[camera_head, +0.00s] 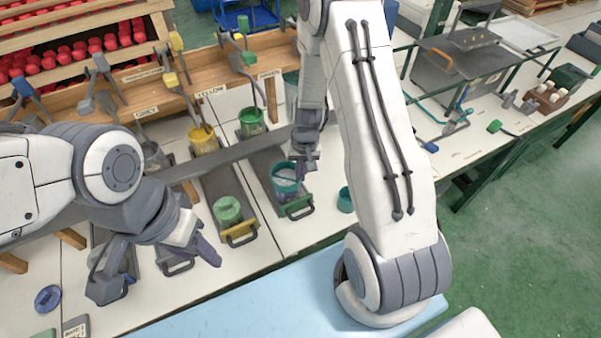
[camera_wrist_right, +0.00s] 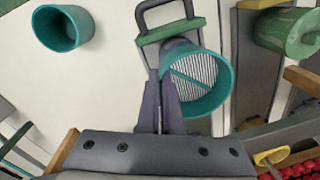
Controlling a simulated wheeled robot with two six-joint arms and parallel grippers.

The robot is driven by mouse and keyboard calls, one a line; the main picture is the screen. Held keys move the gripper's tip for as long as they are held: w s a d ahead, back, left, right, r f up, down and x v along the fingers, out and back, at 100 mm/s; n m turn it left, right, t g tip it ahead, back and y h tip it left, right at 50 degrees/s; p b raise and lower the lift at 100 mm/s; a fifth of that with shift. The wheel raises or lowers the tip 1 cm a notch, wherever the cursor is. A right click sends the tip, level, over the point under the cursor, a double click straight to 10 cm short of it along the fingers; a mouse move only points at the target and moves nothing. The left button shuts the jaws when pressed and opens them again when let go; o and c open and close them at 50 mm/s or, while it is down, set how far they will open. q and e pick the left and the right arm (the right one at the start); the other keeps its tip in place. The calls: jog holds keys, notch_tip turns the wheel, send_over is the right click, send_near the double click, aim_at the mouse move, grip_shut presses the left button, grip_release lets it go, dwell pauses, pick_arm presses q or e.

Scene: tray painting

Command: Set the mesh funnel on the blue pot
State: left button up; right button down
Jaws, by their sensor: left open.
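The mesh funnel (camera_head: 286,181) is a teal ring with a striped mesh and a crossbar, seen clearly in the right wrist view (camera_wrist_right: 212,101). My right gripper (camera_head: 306,165) is at its rim; in the right wrist view its two fingers (camera_wrist_right: 163,76) are close together with the rim between them. The funnel is over the green-handled tray; I cannot tell whether it touches it. A blue round thing (camera_head: 47,299) lies at the lower left; I cannot tell whether it is the blue pot. My left gripper (camera_head: 160,266) is open and empty over the left trays.
A teal cup (camera_head: 345,199) stands on the table to the right. A light green cup (camera_head: 228,210) stands on the yellow-handled tray. The yellow pot (camera_head: 205,141) and green pot (camera_head: 251,124) with brushes stand behind.

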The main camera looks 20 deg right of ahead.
jog(key=shift+f, duration=0.25)
jog(key=c, duration=1.1)
grip_release()
jog(key=shift+r, duration=0.15)
